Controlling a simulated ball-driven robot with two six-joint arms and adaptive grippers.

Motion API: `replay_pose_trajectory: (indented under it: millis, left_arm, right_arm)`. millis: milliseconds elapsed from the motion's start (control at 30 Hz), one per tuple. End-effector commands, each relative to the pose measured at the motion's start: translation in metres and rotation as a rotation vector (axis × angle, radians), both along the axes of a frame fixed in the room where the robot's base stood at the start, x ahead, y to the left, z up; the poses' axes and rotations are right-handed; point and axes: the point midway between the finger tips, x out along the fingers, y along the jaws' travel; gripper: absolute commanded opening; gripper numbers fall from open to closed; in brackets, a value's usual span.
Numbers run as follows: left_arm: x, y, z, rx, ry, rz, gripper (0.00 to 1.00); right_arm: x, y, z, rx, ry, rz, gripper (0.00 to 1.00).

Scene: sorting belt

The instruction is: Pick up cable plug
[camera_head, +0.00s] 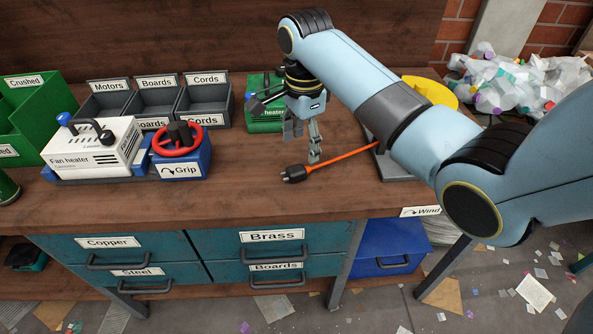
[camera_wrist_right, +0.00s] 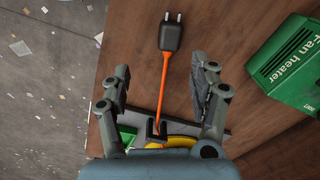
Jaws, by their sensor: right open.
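The cable plug (camera_head: 294,173) is black with two prongs and lies on the wooden bench near its front edge. Its orange cord (camera_head: 340,159) runs right to a grey stand partly hidden by my right arm. My right gripper (camera_head: 313,145) hangs over the bench just behind the plug and cord, with fingers apart and empty. In the right wrist view the plug (camera_wrist_right: 170,36) lies beyond the fingertips, and the cord passes between the open fingers of the gripper (camera_wrist_right: 166,80). My left gripper is not in view.
A green fan heater box (camera_head: 265,122) stands behind the gripper. The white fan heater (camera_head: 92,147) and red grip wheel (camera_head: 178,139) stand left. Grey bins (camera_head: 155,99) line the back, and a yellow disc (camera_head: 430,91) is right. Bench space left of the plug is clear.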

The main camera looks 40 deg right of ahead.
Motion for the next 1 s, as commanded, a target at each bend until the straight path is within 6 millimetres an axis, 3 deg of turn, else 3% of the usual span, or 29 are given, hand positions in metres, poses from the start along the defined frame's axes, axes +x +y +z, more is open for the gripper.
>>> replay_pose_trajectory:
  millis: [133,400,567,800,1000]
  left_arm:
    - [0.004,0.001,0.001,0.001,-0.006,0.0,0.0]
    - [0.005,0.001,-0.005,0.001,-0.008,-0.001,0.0]
    - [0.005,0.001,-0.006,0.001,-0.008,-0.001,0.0]
    - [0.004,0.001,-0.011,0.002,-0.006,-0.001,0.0]
    - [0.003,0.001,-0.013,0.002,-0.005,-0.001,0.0]
  right_arm:
    - [0.017,-0.002,0.005,0.014,0.02,-0.136,0.62]
    - [0.018,-0.001,-0.038,0.016,0.025,-0.155,0.62]
    - [0.018,-0.001,-0.05,0.016,0.023,-0.154,0.62]
    - [0.019,0.002,-0.086,0.015,0.023,-0.153,0.62]
    - [0.019,0.003,-0.099,0.015,0.022,-0.152,0.62]
